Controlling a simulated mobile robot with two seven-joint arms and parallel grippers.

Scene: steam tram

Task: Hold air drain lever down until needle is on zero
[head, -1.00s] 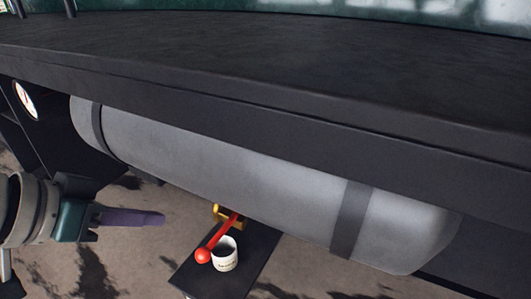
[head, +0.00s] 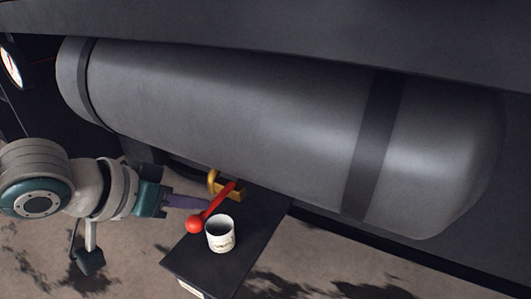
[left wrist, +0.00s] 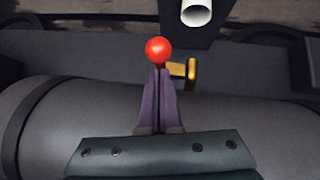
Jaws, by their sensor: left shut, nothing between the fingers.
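The air drain lever (head: 213,206) is a red rod with a red ball at its lower end, fixed to a brass valve (head: 230,188) under the grey tank. The ball (left wrist: 158,50) also shows in the left wrist view, straight beyond my fingertips. My left gripper (head: 203,202) has purple fingers, closed together and empty. Its tips are right at the lever, close to the ball; I cannot tell whether they touch it. The gauge (head: 11,66) has a white face and is cut by the left edge. Its needle reading is too small to tell. My right gripper is not in view.
A white mug (head: 220,236) stands on a dark board (head: 252,238) just below the lever. The large grey tank (head: 260,120) with dark straps lies above and behind, under a dark ledge (head: 300,25). Sandy ground is open at the lower left.

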